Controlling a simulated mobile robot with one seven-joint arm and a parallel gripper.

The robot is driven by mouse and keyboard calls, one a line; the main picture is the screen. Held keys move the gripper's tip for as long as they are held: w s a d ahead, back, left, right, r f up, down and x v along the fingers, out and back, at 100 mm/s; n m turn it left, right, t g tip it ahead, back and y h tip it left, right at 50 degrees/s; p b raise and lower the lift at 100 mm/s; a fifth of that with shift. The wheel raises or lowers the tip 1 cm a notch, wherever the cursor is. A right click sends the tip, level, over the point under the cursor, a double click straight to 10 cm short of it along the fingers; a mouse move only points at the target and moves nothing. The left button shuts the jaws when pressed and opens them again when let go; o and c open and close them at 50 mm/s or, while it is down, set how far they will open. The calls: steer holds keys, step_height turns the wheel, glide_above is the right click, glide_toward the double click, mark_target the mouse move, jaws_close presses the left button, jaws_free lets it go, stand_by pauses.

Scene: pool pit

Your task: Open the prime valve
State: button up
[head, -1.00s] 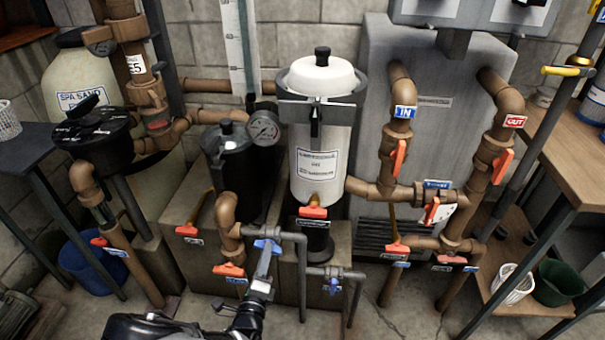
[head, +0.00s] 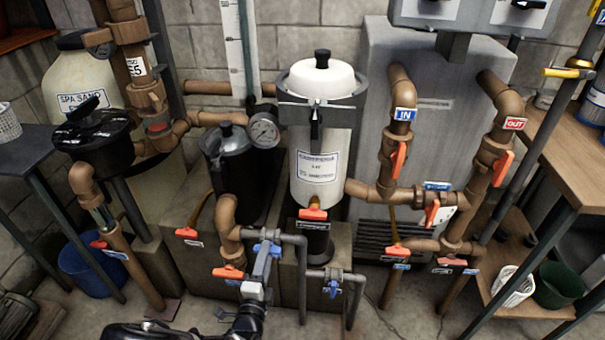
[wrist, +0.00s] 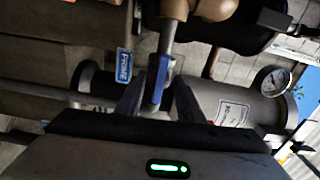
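The valve with a blue lever (head: 266,248) sits on a grey pipe at front centre, in front of the black pump housing. My gripper (head: 262,268) is at this lever from the front. In the wrist view the blue lever (wrist: 160,78) stands between my two fingers (wrist: 158,100), with a gap visible on each side. The fingers are apart; I cannot tell whether one touches the lever. A blue tag reading PRIME (wrist: 124,65) shows just left of the lever. In the head view my gripper hides part of the valve.
An orange-handled valve (head: 228,272) is close on the left. Another blue-handled valve (head: 333,288) is low on the right. The white canister (head: 320,160) and pressure gauge (head: 264,131) stand behind. Grey pipes run right beside my gripper. Open floor lies in front.

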steer(key=s+p, duration=0.1)
steer(key=s, duration=0.6)
steer(key=shift+a, duration=0.3)
stand_by(1.0)
